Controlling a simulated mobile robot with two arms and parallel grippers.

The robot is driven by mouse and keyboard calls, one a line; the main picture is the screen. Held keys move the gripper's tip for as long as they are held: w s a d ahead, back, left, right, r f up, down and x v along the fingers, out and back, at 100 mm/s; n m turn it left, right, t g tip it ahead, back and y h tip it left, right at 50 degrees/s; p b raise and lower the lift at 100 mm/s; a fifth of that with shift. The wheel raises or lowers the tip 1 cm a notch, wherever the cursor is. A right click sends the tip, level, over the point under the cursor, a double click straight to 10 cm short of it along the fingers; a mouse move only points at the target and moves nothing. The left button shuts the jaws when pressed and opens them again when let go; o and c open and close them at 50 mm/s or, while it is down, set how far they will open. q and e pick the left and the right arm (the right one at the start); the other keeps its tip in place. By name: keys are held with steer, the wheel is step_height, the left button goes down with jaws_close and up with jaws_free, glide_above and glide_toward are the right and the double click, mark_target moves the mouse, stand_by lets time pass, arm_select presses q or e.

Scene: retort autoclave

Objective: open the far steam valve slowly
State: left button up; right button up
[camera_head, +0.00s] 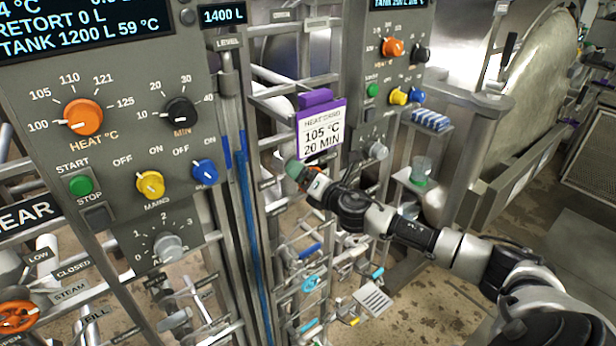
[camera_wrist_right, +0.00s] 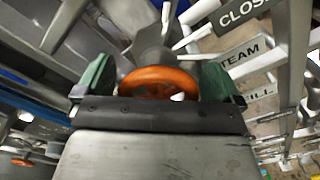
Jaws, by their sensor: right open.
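The far steam valve's orange handwheel (camera_wrist_right: 160,76) shows in the right wrist view, between the two green finger pads of my right gripper (camera_wrist_right: 158,84). The pads stand apart on either side of the wheel. Whether they touch its rim cannot be told. A STEAM label (camera_wrist_right: 247,60) is just right of it, with a partly cut-off CLOSED label (camera_wrist_right: 240,13) above. In the head view my right gripper (camera_head: 298,170) is among the pipes below the purple-topped heat card; the wheel is mostly hidden there. My left gripper is not in view.
The near panel (camera_head: 120,130) with knobs stands at left, the far panel (camera_head: 385,75) behind. Another orange handwheel (camera_head: 15,314) is at the lower left, under a NEAR sign. The heat card (camera_head: 321,132) hangs just above my right gripper. Pipes crowd around it.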

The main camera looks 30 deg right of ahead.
steer(key=shift+s, duration=0.1)
steer(key=s+b, duration=0.4)
steer(key=s, duration=0.6)
steer(key=shift+s+d+b, duration=0.3)
steer(key=shift+d, duration=0.15)
steer(key=shift+f, duration=0.1)
